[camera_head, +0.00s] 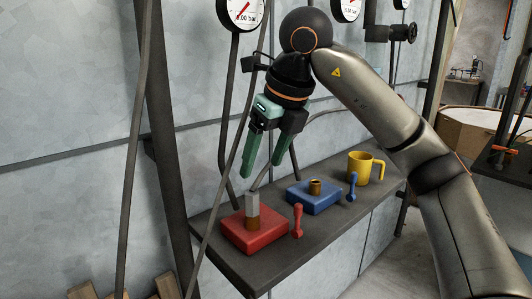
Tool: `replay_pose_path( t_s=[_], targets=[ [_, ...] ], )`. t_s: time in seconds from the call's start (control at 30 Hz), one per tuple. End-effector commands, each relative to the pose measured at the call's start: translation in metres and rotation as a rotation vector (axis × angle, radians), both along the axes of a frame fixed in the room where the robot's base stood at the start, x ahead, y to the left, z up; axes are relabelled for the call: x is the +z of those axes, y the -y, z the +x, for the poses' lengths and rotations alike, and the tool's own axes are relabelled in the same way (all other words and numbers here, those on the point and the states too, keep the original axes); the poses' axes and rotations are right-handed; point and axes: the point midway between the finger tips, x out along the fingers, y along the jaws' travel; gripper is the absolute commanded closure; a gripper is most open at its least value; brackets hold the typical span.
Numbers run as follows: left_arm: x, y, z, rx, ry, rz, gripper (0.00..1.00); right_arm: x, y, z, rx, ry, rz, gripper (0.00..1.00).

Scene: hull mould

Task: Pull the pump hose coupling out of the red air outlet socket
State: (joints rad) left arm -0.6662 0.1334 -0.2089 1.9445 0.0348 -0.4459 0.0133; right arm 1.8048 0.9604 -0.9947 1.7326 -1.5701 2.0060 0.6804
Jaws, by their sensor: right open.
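The red air outlet block (268,237) sits on the dark shelf, with a brass-coloured socket on top. The grey pump hose coupling (252,205) stands upright in that socket. A thin grey hose appears to rise from behind the coupling, but its path is partly hidden. My right gripper (263,169) is open and empty, its green fingers pointing down above the coupling, apart from it in the picture. My left gripper is not in view.
A blue outlet block (315,203) with a brass socket stands behind the red one. A red lever (297,221), a blue lever (351,188) and a yellow mug (359,168) are also on the shelf (262,271). Hoses and a dark post rise at the left.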

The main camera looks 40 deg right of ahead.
Motion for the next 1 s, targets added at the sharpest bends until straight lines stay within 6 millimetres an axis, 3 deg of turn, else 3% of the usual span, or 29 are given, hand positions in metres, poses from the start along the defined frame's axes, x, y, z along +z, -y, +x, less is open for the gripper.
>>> replay_pose_path(
  t_s=[0.1, 0.43, 0.63, 0.93, 1.0],
  targets=[
    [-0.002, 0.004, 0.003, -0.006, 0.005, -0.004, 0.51, -0.025, 0.0, 0.009, 0.001, -0.005, -0.002, 0.26],
    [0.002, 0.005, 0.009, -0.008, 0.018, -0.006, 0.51, -0.075, -0.002, 0.03, 0.001, -0.003, 0.0, 0.26],
    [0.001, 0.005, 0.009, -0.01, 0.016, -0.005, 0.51, -0.087, -0.003, 0.036, 0.002, 0.0, 0.0, 0.26],
    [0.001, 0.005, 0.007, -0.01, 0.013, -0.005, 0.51, -0.089, -0.003, 0.036, 0.002, 0.0, 0.0, 0.26],
    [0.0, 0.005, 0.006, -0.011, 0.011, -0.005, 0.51, -0.089, -0.003, 0.036, 0.003, 0.0, 0.001, 0.34]
  ],
)
